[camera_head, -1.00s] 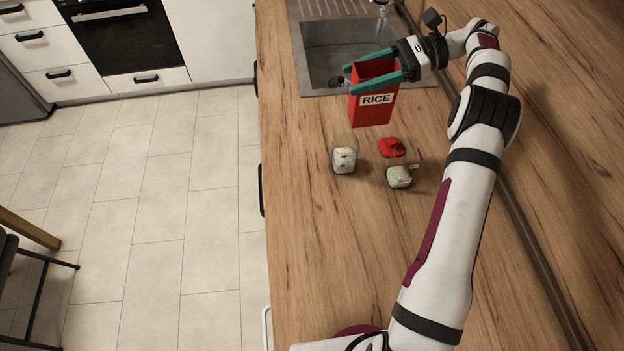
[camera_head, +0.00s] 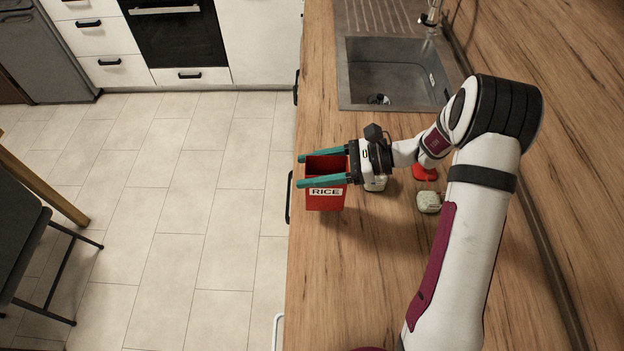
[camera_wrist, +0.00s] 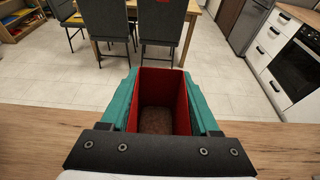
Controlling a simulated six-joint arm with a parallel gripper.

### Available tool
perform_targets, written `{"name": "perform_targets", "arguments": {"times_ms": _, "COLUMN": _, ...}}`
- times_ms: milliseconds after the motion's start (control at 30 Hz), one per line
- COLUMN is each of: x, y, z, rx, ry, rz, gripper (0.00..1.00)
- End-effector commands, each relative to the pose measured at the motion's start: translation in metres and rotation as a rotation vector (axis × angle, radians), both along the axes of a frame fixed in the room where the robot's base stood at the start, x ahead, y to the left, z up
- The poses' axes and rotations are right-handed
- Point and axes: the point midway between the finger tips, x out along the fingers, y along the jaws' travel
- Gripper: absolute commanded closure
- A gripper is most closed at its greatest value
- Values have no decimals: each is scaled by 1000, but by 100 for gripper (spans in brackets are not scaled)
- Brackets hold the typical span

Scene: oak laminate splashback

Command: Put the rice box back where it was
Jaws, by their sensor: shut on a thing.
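The rice box (camera_head: 325,202) is red, open at the top, upright, with a white RICE label facing the head camera. My gripper (camera_head: 302,171) is shut on it, with one long teal finger along each of two opposite sides. The box is close to the counter's left edge; whether it touches the counter or hangs just above it, I cannot tell. In the wrist view the rice box (camera_wrist: 183,95) sits between the teal fingers, and brown matter shows at its bottom.
A small red item (camera_head: 425,172) and a pale rounded item (camera_head: 429,202) lie on the wooden counter (camera_head: 375,270), right of the box. The sink (camera_head: 390,78) is behind. Counter in front of the box is clear. Floor lies left of the edge.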

Motion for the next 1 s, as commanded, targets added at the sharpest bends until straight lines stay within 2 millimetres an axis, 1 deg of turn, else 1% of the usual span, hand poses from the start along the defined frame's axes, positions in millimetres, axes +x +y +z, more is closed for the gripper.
{"name": "perform_targets", "arguments": {"times_ms": 100, "x": 0, "y": 2, "z": -25, "rx": 1, "ry": 5, "rz": -1, "gripper": 100}}
{"name": "perform_targets", "arguments": {"times_ms": 200, "x": 0, "y": 1, "z": -37, "rx": 1, "ry": 4, "rz": -1, "gripper": 100}}
{"name": "perform_targets", "arguments": {"times_ms": 533, "x": 0, "y": 1, "z": -41, "rx": 1, "ry": 1, "rz": 0, "gripper": 100}}
{"name": "perform_targets", "arguments": {"times_ms": 567, "x": 0, "y": 1, "z": -42, "rx": 1, "ry": 1, "rz": 0, "gripper": 36}}
{"name": "perform_targets", "arguments": {"times_ms": 600, "x": 0, "y": 1, "z": -41, "rx": 0, "ry": 1, "rz": 0, "gripper": 29}}
{"name": "perform_targets", "arguments": {"times_ms": 667, "x": 0, "y": 1, "z": -41, "rx": 0, "ry": 1, "rz": 0, "gripper": 18}}
{"name": "perform_targets", "arguments": {"times_ms": 700, "x": 0, "y": 1, "z": -41, "rx": 0, "ry": 1, "rz": 0, "gripper": 11}}
{"name": "perform_targets", "arguments": {"times_ms": 733, "x": 0, "y": 1, "z": -41, "rx": 0, "ry": 1, "rz": 0, "gripper": 8}}
{"name": "perform_targets", "arguments": {"times_ms": 1000, "x": 0, "y": 1, "z": -40, "rx": 0, "ry": 1, "rz": 0, "gripper": 8}}
